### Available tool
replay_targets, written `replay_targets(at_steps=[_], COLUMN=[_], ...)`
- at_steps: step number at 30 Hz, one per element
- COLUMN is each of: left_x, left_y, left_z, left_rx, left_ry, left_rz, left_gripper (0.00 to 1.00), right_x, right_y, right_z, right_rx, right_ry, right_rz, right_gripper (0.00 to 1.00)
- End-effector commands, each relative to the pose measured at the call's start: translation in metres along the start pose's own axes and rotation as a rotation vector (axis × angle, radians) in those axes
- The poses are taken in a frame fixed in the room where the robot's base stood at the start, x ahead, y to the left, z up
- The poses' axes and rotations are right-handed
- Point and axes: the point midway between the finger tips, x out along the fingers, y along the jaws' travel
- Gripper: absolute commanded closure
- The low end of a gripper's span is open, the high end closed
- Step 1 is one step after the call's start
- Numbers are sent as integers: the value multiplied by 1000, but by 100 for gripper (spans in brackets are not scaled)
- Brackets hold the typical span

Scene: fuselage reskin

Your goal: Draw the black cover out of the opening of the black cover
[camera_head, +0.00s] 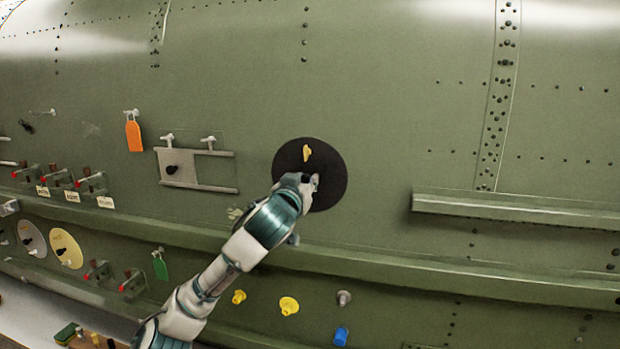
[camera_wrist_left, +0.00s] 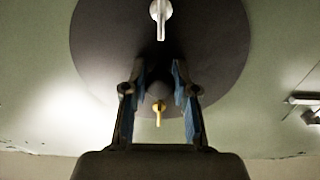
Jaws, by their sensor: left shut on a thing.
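The black cover (camera_head: 332,163) is a round dark disc lying against the green fuselage skin. A yellow latch (camera_head: 306,152) sits near its top in the head view. My left gripper (camera_head: 311,183) is at the disc's lower middle and hides part of it. In the left wrist view the black cover (camera_wrist_left: 215,45) fills the upper middle. My left gripper's fingers (camera_wrist_left: 160,82) are closed around a dark knob at the disc's centre. The yellow latch (camera_wrist_left: 158,115) shows between the fingers, and a silver latch (camera_wrist_left: 161,14) shows at the top. The opening behind the disc is hidden.
A grey sliding plate (camera_head: 190,170) and an orange tag (camera_head: 133,136) are to the left. A green ledge (camera_head: 515,208) juts out at the right. Yellow knobs (camera_head: 289,305) and a blue cap (camera_head: 341,336) are below. The skin above the disc is clear.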

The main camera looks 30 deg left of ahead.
Motion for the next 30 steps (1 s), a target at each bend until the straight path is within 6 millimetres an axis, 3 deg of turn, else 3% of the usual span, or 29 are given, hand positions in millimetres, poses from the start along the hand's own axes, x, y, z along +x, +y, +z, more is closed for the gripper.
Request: replay_targets(at_steps=[18, 30], left_x=[-17, -27], left_y=[-1, 0], left_z=[0, 0], left_rx=[-1, 0], left_ry=[-1, 0], left_rz=[-3, -2], left_gripper=[100, 100], right_x=[10, 14], right_y=[-11, -8], right_z=[-1, 0], right_rx=[5, 2], right_ry=[2, 1], right_rz=[-13, -9], right_gripper=[60, 60])
